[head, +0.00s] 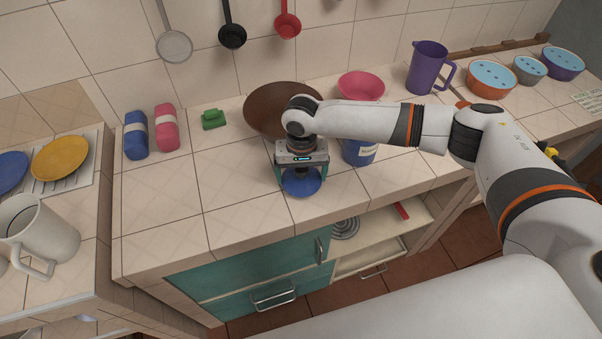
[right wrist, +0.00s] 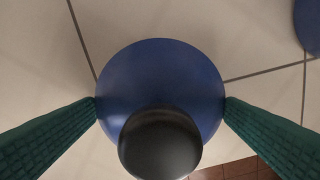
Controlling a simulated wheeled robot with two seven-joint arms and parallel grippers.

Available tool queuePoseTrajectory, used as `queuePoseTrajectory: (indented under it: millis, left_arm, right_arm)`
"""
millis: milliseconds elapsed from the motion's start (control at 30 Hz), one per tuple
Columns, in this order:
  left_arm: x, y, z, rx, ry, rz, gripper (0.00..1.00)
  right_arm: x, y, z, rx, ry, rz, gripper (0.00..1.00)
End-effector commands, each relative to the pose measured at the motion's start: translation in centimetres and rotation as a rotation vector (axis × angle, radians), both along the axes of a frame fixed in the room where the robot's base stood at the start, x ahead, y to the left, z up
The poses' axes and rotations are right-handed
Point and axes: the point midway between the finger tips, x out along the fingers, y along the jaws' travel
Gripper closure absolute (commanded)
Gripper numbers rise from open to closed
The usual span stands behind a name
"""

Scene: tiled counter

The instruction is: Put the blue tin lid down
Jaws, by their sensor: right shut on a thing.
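The blue tin lid (head: 302,187) is a round blue disc with a dark knob, held between the fingers of my right gripper (head: 301,178) over the front part of the counter. In the right wrist view the lid (right wrist: 160,75) lies flat between the two green fingers, which touch its left and right edges. The dark knob points toward the camera. I cannot tell whether the lid touches the counter. The blue tin (head: 359,152) stands just right of the gripper, partly behind my right arm. My left gripper is not in view.
A brown bowl (head: 266,108) stands behind the gripper, with a pink bowl (head: 361,87) and a purple jug (head: 428,67) farther right. Pink (head: 166,127) and blue (head: 136,135) wrapped bundles and a green item (head: 213,119) are at the left. The counter left of the gripper is clear.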

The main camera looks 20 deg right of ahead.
Motion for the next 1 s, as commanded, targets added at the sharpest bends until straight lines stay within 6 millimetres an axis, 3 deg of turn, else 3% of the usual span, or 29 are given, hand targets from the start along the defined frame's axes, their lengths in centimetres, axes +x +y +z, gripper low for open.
queuePoseTrajectory:
  millis: [167, 467, 500, 533, 833, 1000]
  left_arm:
    - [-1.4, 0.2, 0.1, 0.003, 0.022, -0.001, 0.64]
    - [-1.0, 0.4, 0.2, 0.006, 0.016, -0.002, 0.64]
    - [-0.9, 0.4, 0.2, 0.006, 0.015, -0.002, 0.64]
    - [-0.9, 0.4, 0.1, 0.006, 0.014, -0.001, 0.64]
    - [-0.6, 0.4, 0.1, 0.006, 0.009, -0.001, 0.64]
    - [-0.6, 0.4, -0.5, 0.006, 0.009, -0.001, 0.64]
  right_arm:
    - [0.0, 0.0, -1.1, -0.001, -0.001, 0.000, 0.31]
    - [0.0, 0.0, -1.4, 0.000, -0.001, 0.000, 0.31]
    - [0.0, 0.0, -1.3, 0.000, -0.002, 0.000, 0.04]
    - [0.0, 0.0, -1.3, 0.000, -0.002, 0.001, 0.00]
    - [0.0, 0.0, -1.0, 0.000, -0.002, 0.001, 0.00]
    - [0.1, 0.0, 1.3, 0.002, -0.005, 0.002, 0.00]
